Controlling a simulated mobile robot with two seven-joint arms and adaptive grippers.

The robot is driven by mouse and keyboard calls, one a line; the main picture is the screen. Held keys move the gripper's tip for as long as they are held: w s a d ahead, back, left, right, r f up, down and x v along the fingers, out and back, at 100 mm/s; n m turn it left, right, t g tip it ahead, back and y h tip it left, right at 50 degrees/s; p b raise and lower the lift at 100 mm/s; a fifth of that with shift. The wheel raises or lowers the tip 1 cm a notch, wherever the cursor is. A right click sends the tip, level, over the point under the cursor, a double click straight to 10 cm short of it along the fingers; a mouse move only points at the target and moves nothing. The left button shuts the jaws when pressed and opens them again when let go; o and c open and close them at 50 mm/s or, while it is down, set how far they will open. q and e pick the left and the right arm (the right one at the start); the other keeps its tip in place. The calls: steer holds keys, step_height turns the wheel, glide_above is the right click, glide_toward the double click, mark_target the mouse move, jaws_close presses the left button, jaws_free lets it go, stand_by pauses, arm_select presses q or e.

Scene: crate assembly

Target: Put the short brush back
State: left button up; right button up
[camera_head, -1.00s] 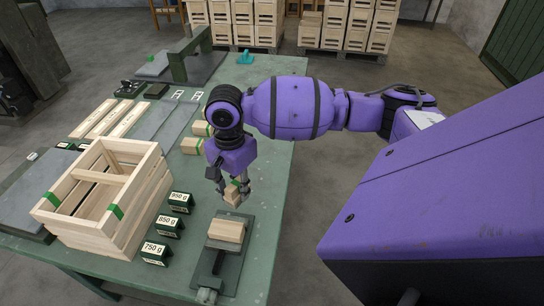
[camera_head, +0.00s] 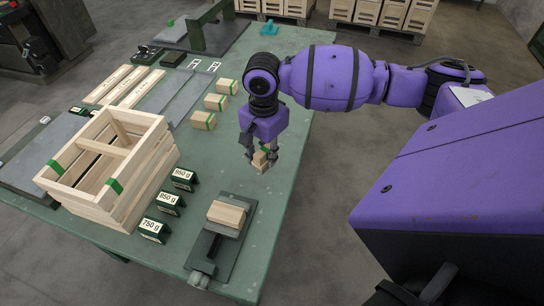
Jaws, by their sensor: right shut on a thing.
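My right gripper (camera_head: 259,158) is shut on a small pale wooden block with a green band (camera_head: 261,161), held above the right side of the green table (camera_head: 180,244). I cannot make out a brush for certain in this view. Three similar blocks with green bands lie in a row on the table, the far one (camera_head: 228,86), the middle one (camera_head: 215,102) and the near one (camera_head: 204,120). A plain wooden block (camera_head: 227,214) rests on a dark device (camera_head: 216,249) near the front. My left gripper is not in view.
An open wooden crate (camera_head: 146,190) with green marks stands at the left, beside labels reading 950 g (camera_head: 183,179), 850 g (camera_head: 171,203) and 750 g (camera_head: 154,230). Wooden slats (camera_head: 122,86) lie behind it. A teal object (camera_head: 269,28) sits at the back.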

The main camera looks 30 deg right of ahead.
steer(key=w+d+f, duration=0.1)
steer(key=f, duration=0.1)
steer(key=w+d+f, duration=0.1)
steer(key=d, duration=0.1)
steer(key=w+d+f+b, duration=0.1)
steer(key=w+f, duration=0.1)
steer(key=shift+w+d+f, duration=0.1)
steer(key=shift+d+f, duration=0.2)
steer(key=shift+d, duration=0.05)
steer(key=shift+w+d+f, duration=0.4)
steer(key=shift+f, duration=0.2)
steer(key=f, duration=0.3)
steer(key=shift+w+d+f, duration=0.15)
steer(key=shift+d+f, duration=0.05)
steer(key=shift+f, duration=0.1)
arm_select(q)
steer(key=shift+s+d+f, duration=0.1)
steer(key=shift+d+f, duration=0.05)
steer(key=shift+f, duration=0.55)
arm_select(e)
steer(key=shift+r, duration=0.1)
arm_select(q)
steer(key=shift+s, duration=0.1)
